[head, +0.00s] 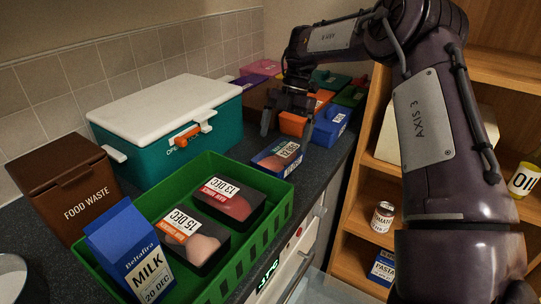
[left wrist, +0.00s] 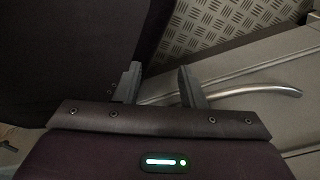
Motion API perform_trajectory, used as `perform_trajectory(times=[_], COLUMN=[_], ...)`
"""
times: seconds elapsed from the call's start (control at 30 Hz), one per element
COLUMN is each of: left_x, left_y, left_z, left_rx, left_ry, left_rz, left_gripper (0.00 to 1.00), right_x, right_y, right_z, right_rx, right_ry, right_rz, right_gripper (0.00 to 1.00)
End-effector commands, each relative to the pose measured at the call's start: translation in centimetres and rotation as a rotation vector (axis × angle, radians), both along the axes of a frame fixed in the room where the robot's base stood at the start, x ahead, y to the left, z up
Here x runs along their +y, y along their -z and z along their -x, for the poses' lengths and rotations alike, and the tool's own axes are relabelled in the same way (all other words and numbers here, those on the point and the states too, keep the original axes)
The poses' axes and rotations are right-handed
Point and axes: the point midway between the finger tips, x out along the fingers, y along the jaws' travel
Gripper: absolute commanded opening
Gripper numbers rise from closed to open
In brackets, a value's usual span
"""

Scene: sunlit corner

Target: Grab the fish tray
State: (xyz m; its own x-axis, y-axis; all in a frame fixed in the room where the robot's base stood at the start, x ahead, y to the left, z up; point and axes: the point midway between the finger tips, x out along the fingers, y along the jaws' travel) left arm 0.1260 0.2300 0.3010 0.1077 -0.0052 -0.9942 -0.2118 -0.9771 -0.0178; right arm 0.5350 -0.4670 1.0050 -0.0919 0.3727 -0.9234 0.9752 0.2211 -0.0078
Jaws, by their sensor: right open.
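A dark packaged tray (head: 277,155) with a white label and bluish sides lies on the counter, just beyond the green crate; its contents are too small to name for certain as fish. Two black food trays lie in the crate, one marked 13 DEC (head: 234,198) and one marked 15 DEC (head: 195,235), with pinkish contents. My right gripper (head: 287,127) is open and empty, pointing down above the counter, beyond the packaged tray and apart from it. My left gripper (left wrist: 158,78) shows only in the left wrist view, fingers apart with nothing between them.
The green crate (head: 275,215) also holds a milk carton (head: 133,255). A brown food waste bin (head: 65,187) and a teal cooler with a white lid (head: 165,125) stand along the wall. Several coloured bins, including a blue one (head: 330,124), stand behind my right gripper. Wooden shelves are at right.

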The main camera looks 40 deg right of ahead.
Motion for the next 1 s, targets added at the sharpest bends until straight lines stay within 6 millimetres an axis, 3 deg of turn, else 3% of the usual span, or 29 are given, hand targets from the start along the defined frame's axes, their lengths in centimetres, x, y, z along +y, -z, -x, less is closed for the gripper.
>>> perform_trajectory(times=[0.13,0.3,0.5,0.73,1.0], left_x=[0.2,0.3,0.2,0.0,0.0], left_y=[0.1,-0.5,-0.7,-0.8,-0.8], left_z=[2.1,3.2,2.4,0.8,1.2], left_rx=[0.030,0.043,0.032,0.007,0.012], left_ry=[0.000,0.001,0.001,0.001,0.001], left_rz=[-0.003,-0.004,-0.004,0.000,0.000], left_gripper=[0.36,0.36,0.36,0.36,0.36], right_x=[0.6,1.5,2.3,2.4,2.3], right_y=[1.6,3.8,5.9,6.2,6.1], right_z=[0.2,0.3,0.4,0.4,0.4], right_rx=[0.000,0.001,-0.002,-0.004,-0.004], right_ry=[0.001,0.001,0.000,0.001,0.002], right_rz=[-0.002,-0.003,-0.002,-0.001,0.000], right_gripper=[1.00,1.00,1.00,1.00,0.67])
